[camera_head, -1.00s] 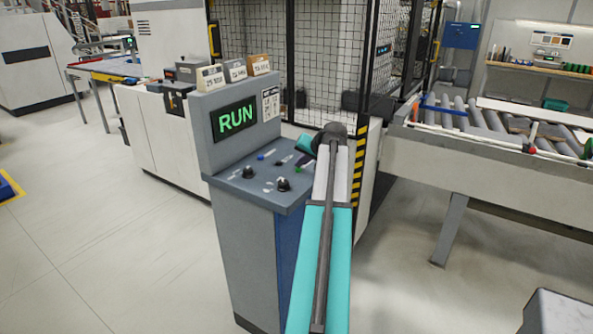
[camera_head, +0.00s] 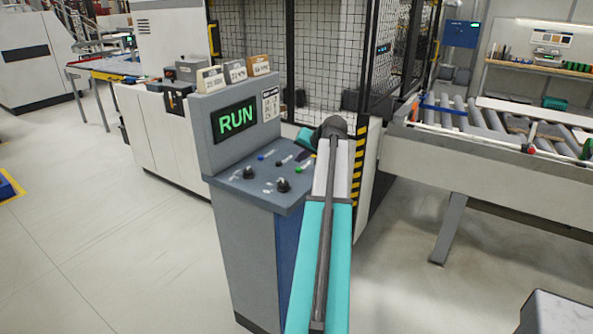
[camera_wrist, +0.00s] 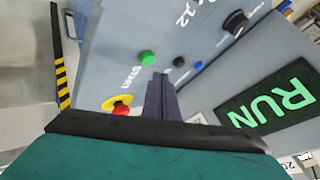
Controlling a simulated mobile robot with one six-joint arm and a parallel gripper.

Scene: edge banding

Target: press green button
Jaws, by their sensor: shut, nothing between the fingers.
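The green button (camera_wrist: 147,58) sits on the sloped grey panel beside upside-down START lettering in the wrist view. In the head view it is a small green spot (camera_head: 298,169) at the panel's right part, close by my arm. My gripper (camera_wrist: 161,78) is shut and empty. Its dark fingertips end just below the button in the wrist picture, apart from it there; the height gap cannot be judged. In the head view my gripper (camera_head: 304,156) is small and partly hidden by my arm, over the panel's right end. The console (camera_head: 243,254) screen reads RUN in green.
A red stop button on a yellow ring (camera_wrist: 119,104) is close to my fingers. A black knob (camera_wrist: 236,22) and a blue button (camera_wrist: 197,65) share the panel. A mesh fence (camera_head: 325,60) stands behind, a roller conveyor (camera_head: 480,170) at right.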

